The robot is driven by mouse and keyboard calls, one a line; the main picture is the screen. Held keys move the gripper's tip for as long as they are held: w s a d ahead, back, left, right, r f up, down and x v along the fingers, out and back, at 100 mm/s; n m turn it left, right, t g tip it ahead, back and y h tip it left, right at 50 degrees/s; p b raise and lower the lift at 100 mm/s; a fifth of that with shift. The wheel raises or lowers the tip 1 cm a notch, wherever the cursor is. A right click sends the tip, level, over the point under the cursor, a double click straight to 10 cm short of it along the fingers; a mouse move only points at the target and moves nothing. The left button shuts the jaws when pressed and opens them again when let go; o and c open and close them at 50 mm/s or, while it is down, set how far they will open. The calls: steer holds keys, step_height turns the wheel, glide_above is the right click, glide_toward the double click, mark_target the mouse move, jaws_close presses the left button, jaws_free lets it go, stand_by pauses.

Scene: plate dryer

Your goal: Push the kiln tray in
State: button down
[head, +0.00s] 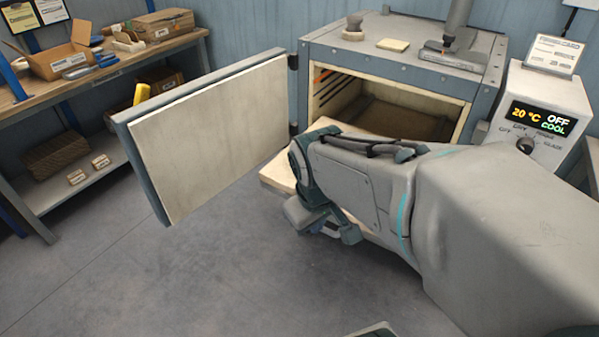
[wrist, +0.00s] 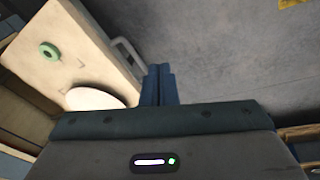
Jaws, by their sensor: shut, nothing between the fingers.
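The kiln tray (head: 275,177) is a pale slab sticking out of the front of the kiln (head: 400,65), partly hidden behind my arm in the head view. The wrist view shows the tray (wrist: 88,48) with a green ring (wrist: 49,51) and a white disc (wrist: 94,98) on it. A grey handle (wrist: 127,52) shows at the tray's edge. My gripper (wrist: 160,68) is shut and empty, with its fingertips just beside the tray's front edge and handle. I cannot tell if they touch.
The kiln door (head: 215,130) stands wide open to the left. The control box (head: 540,115) at right reads 20 °C, OFF, COOL. A wooden bench (head: 160,47) with boxes stands at the back left. The floor (head: 190,270) in front is clear.

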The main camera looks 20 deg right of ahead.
steer(key=w+d+f+n+p, duration=0.1)
steer(key=w+d+f+n, duration=0.2)
steer(key=w+f+n, duration=0.3)
steer(key=w+d+f+n+p, duration=0.1)
steer(key=w+d+f+n, duration=0.3)
steer(key=w+f+n, duration=0.2)
steer(key=w+d+f+n+h+p, duration=0.1)
steer(key=w+d+f+n, duration=0.2)
steer(key=w+f+n, duration=0.3)
step_height(320, 180, down, 4)
steer(key=n, duration=0.4)
steer(key=shift+w+d+r+n+g+p, duration=0.15)
steer(key=shift+d+n+g+p, duration=0.15)
steer(key=shift+d+g+p, duration=0.1)
